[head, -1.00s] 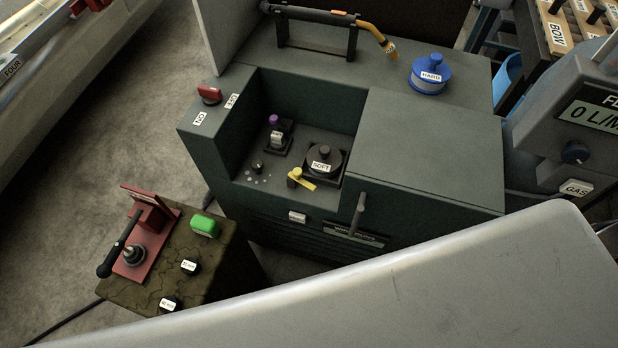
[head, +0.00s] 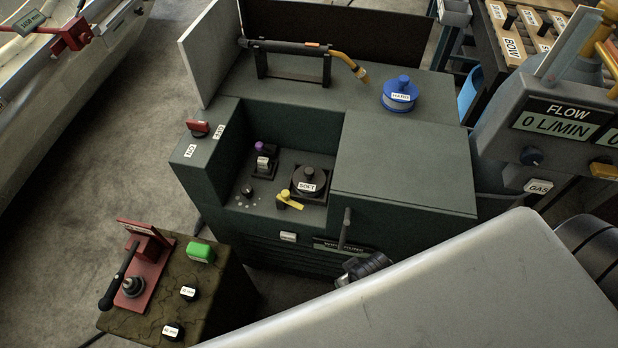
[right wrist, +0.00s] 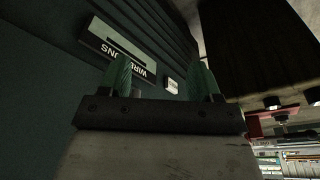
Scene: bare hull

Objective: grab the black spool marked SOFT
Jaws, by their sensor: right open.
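The black spool (head: 310,177) marked SOFT sits in the open recess of the dark green machine (head: 400,170), a knob on top and its label facing me. My right gripper (right wrist: 163,78) is open and empty in the right wrist view, its two green fingers spread in front of the machine's nameplate side. The spool does not show in that view. In the head view, a dark part of my right arm (head: 365,268) shows just below the machine's front handle, lower than the spool and apart from it. My left gripper is not in view.
A blue spool (head: 400,97) marked HARD is on top. A low stand (head: 215,290) is front left.

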